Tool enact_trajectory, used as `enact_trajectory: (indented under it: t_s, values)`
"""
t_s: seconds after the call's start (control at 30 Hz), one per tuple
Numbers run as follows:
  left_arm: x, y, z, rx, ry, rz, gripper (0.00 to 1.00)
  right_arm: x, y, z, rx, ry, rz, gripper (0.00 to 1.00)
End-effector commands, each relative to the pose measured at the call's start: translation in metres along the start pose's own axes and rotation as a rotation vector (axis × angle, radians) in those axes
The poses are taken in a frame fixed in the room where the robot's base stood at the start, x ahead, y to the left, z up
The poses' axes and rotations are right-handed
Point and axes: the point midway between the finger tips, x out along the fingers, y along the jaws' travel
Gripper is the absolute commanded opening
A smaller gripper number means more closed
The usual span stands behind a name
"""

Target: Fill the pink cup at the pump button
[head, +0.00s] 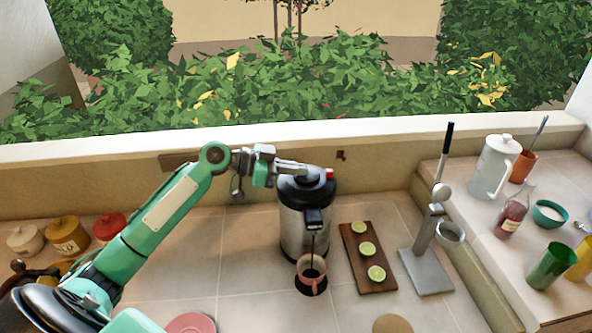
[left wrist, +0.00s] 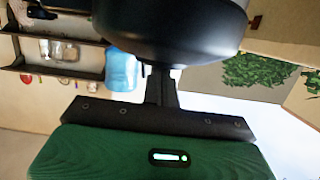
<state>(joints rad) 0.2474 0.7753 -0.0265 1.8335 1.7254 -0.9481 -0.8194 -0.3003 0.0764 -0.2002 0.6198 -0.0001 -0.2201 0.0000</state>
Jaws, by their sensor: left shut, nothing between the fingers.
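The pump pot (head: 292,228) is a steel flask with a black lid, standing upright on the tiled counter. A red button (head: 329,174) shows at the right of its lid. My left gripper (head: 305,170) is shut and empty. Its fingertips are at the top of the lid, just left of the red button; I cannot tell whether they press on it. The pink cup (head: 299,272) stands upright under the spout. A thin dark stream runs from the spout down to the cup, and dark liquid shows inside. My right gripper is not in view.
Right of the pot lie a wooden board (head: 354,248) with lime slices and a metal press (head: 427,268). A raised ledge at the right holds a white pitcher (head: 496,165), a bottle and cups. Lidded jars (head: 67,236) stand at the left. A pink plate (head: 191,325) lies in front.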

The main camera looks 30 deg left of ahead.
Motion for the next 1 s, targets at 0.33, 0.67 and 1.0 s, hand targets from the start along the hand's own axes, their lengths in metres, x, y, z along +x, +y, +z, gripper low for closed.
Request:
enact_trajectory:
  t_s: [0.33, 0.67, 1.0]
  values:
    - [0.0013, 0.0013, 0.0042, -0.004, -0.007, 0.005, 0.00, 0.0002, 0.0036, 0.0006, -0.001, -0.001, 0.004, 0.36]
    - [0.0015, 0.0017, 0.0049, -0.005, -0.008, 0.006, 0.00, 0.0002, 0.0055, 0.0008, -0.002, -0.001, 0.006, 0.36]
    - [0.0018, 0.0019, 0.0056, -0.005, -0.009, 0.007, 0.00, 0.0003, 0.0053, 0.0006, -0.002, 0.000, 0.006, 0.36]
